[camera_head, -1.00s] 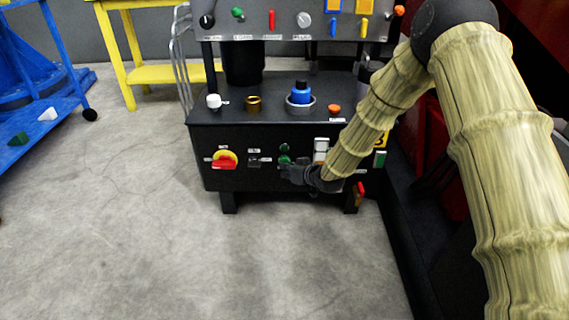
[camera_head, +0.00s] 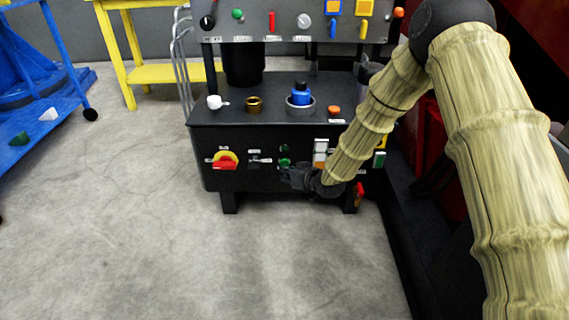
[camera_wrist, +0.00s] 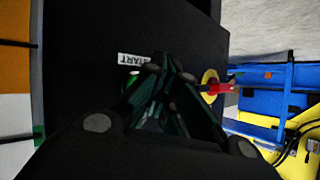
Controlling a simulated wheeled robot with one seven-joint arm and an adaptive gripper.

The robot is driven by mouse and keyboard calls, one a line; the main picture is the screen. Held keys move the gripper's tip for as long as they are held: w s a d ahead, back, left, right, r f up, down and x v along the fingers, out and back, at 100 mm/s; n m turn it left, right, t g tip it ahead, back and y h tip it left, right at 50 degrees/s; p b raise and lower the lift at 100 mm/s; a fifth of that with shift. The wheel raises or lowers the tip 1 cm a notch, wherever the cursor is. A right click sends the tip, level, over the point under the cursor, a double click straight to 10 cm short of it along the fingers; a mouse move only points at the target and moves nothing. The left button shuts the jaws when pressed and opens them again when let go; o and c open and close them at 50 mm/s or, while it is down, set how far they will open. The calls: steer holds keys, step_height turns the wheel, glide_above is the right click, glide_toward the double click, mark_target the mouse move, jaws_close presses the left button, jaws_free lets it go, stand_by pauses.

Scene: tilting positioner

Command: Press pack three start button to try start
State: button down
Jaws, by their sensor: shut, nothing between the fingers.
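The black pack's front panel (camera_head: 240,180) stands ahead in the head view. A small green button (camera_head: 284,162) sits near the middle of this panel. My gripper (camera_head: 288,173) is shut and empty, just below and right of that button. In the wrist view a white START label (camera_wrist: 134,59) shows on the dark panel. A green button (camera_wrist: 129,86) below the label is partly hidden behind my gripper's fingers (camera_wrist: 165,68). The fingertips are close to the panel; I cannot tell whether they touch the button.
A red and yellow rotary switch (camera_head: 225,160) and a small lever (camera_head: 259,160) are left of my gripper. A blue knob (camera_head: 301,94) stands on the top ledge. Open floor (camera_head: 130,230) lies at left.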

steer(key=s+p, duration=0.2)
steer(key=s, duration=0.3)
stand_by(0.6)
stand_by(0.6)
